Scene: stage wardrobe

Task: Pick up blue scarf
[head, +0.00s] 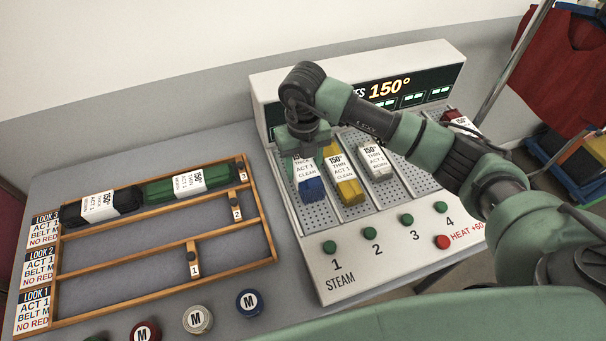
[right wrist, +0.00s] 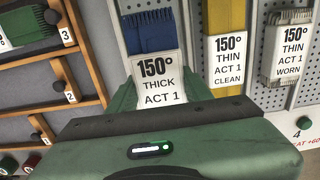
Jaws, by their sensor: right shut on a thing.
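The blue scarf (head: 312,191) lies folded in the leftmost slot of the steamer, with a white label around it. In the right wrist view the blue scarf (right wrist: 155,34) has a label reading 150°, thick, act 1. My right gripper (head: 304,155) is over the far part of the scarf and shut on it. In the right wrist view the green fingers (right wrist: 157,97) sit on both sides of the label. The scarf seems to be still in its slot; whether it touches the bottom is hidden. My left gripper is not in view.
The steamer (head: 310,245) also holds a yellow scarf (head: 350,193) close beside the blue one, a white scarf (head: 376,160) and a dark red one (head: 458,119). A wooden rack (head: 165,256) on the left holds a black scarf (head: 127,200) and a green scarf (head: 158,190).

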